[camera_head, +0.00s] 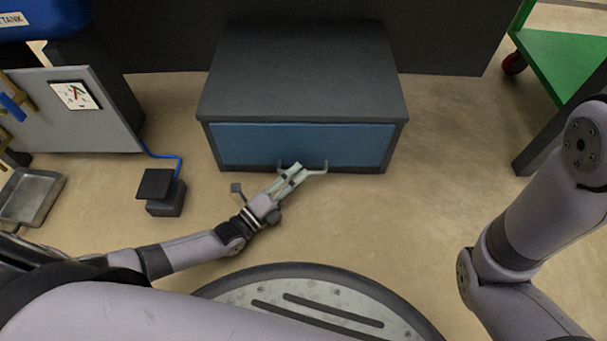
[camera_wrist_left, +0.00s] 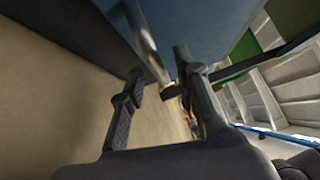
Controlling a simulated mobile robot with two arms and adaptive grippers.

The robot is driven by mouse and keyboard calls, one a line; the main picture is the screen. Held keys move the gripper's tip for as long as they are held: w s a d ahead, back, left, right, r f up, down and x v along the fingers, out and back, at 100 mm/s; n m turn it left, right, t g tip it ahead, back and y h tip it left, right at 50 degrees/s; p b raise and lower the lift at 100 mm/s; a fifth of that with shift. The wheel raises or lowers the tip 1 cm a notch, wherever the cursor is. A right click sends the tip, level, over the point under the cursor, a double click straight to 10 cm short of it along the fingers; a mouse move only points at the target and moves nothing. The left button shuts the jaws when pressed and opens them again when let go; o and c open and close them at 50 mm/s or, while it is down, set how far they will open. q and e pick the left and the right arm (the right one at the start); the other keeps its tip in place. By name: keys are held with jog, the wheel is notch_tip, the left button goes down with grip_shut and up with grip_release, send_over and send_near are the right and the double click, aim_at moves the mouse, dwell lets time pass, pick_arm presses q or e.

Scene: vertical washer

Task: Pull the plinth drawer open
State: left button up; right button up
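The plinth drawer (camera_head: 245,143) is a wide blue front in a dark grey plinth cabinet (camera_head: 305,70). It looks shut, sitting within the frame. Its grey bar handle (camera_head: 318,171) runs along the lower part of the front. My left gripper (camera_head: 292,173) is at the handle and covers its middle. In the left wrist view the handle (camera_wrist_left: 147,42) passes between the two spread fingers of my left gripper (camera_wrist_left: 158,82). The gripper is open; I see no clear contact with the bar. The blue front (camera_wrist_left: 195,25) shows beyond. My right gripper is out of view.
A small black box (camera_head: 165,192) with a blue cable stands left of the cabinet. A grey panel (camera_head: 75,115) and a metal tray (camera_head: 30,197) are further left. A green cart (camera_head: 565,60) stands at the right. The floor before the drawer's right half is clear.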

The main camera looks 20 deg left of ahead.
pick_arm(q)
jog(key=shift+b+x, duration=0.45)
jog(key=shift+x, duration=0.85)
jog(key=shift+c, duration=0.5)
grip_shut()
